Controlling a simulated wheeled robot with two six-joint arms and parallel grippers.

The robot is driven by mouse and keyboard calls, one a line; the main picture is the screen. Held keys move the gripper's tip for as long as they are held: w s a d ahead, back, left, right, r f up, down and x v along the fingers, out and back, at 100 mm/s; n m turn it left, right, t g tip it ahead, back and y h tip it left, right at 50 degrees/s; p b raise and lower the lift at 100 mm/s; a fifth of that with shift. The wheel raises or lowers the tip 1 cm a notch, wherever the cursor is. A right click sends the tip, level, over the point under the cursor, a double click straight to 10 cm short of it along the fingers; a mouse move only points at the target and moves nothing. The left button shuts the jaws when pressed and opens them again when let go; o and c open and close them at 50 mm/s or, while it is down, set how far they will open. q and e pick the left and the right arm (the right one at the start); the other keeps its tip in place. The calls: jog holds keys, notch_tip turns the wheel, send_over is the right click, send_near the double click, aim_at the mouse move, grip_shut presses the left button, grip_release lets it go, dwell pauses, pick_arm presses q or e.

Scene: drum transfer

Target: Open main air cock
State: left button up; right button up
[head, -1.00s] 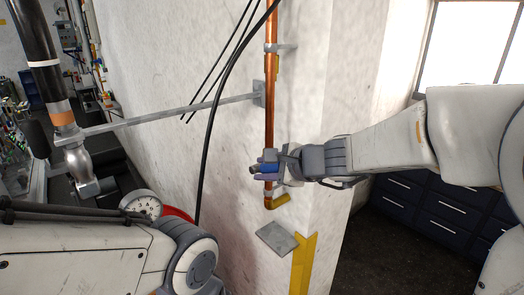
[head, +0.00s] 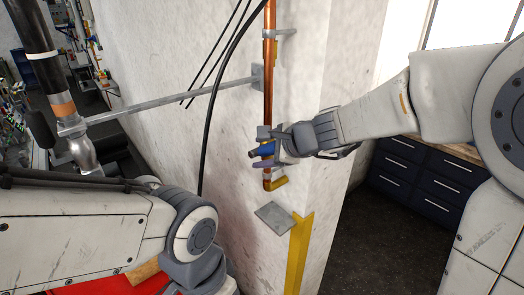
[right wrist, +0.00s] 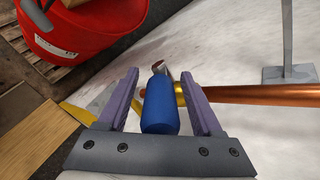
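The main air cock shows as a blue handle (head: 267,149) on the vertical copper pipe (head: 268,98) at the white wall's corner. My right gripper (head: 260,157) is at the handle, covering much of the cock in the head view. In the right wrist view the blue handle (right wrist: 160,106) lies between the two purple fingers of my right gripper (right wrist: 160,84). Narrow gaps show on both sides, so the fingers are open around it. The copper pipe (right wrist: 250,95) runs off to the right behind it. My left arm is at the lower left; its gripper is out of view.
A yellow elbow (head: 278,183) ends the pipe below the cock. A grey plate (head: 275,216) and a yellow stripe (head: 300,255) are lower on the wall. A red container (right wrist: 85,22) is at the wrist view's upper left. Dark drawers (head: 425,185) stand at right.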

jog(key=v, duration=1)
jog(key=shift+s+b, duration=0.15)
jog(key=shift+b, duration=0.3)
